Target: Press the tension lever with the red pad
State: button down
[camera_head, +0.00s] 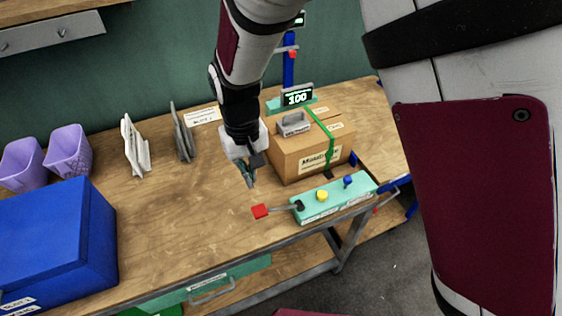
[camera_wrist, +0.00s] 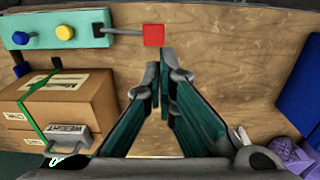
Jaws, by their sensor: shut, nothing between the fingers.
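The tension lever is a thin grey rod (camera_head: 284,208) with a square red pad (camera_head: 260,211) at its left end. It sticks out from the left end of a teal control box (camera_head: 335,200) on the table's front right. The box also carries a yellow knob (camera_head: 322,195) and a blue knob (camera_head: 348,181). My gripper (camera_head: 250,183) is shut and empty, above the table just behind the red pad. In the wrist view, the fingertips (camera_wrist: 164,52) are just below and right of the red pad (camera_wrist: 153,35) in the picture. I cannot tell whether they touch it.
A cardboard box (camera_head: 300,150) with a green strap and a grey weight (camera_head: 293,123) on top stands behind the control box. A display reading 100 (camera_head: 297,95) is behind it. A blue bin (camera_head: 55,245) and purple cups (camera_head: 68,150) are at left. The table's middle is clear.

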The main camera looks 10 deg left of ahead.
aim_at(257, 212)
jog(key=shift+w+d+r, duration=0.1)
jog(key=shift+w+d, duration=0.05)
jog(key=shift+d, duration=0.05)
notch_tip(257, 212, down, 14)
jog(key=b, duration=0.7)
jog(key=shift+b, duration=0.4)
